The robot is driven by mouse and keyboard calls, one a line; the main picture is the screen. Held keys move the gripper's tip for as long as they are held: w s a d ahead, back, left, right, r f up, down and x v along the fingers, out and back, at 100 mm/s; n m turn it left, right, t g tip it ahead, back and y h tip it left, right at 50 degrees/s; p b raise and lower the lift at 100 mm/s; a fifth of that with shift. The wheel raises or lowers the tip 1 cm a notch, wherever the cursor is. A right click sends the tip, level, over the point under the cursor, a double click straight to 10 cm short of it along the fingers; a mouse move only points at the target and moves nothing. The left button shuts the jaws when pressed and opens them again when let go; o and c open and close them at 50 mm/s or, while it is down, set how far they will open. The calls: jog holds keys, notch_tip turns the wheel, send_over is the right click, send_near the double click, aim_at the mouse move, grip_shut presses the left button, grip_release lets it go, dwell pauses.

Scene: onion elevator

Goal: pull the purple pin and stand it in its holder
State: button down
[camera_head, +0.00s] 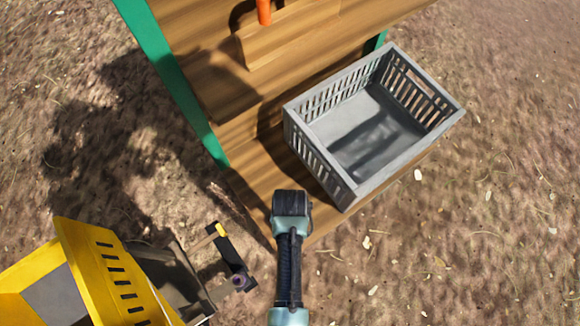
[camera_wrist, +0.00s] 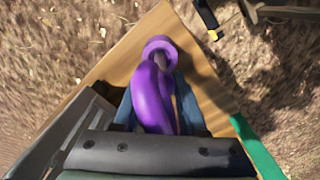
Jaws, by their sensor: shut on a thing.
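The purple pin (camera_wrist: 152,95) is between the fingers of my gripper (camera_wrist: 158,100) in the wrist view. The gripper is shut on it, and a round, ring-like end (camera_wrist: 160,46) points away from the wrist. The pin is above the corner of the wooden platform in that view; I cannot tell whether it touches anything. In the head view my arm hides the gripper and the pin. A dark bar with a yellow tip (camera_head: 222,230) and a small purplish round part (camera_head: 239,282) stands beside the platform at lower left. I cannot tell whether it is the holder.
A grey slatted crate (camera_head: 352,190), empty, stands on the wooden platform (camera_head: 255,185) to the right of my arm. A green post (camera_head: 170,75) and an orange peg (camera_head: 264,12) are at the top. Bare ground lies right.

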dwell(0.4)
jog(key=shift+c, duration=1.9)
grip_release()
jog(key=shift+f, duration=0.1)
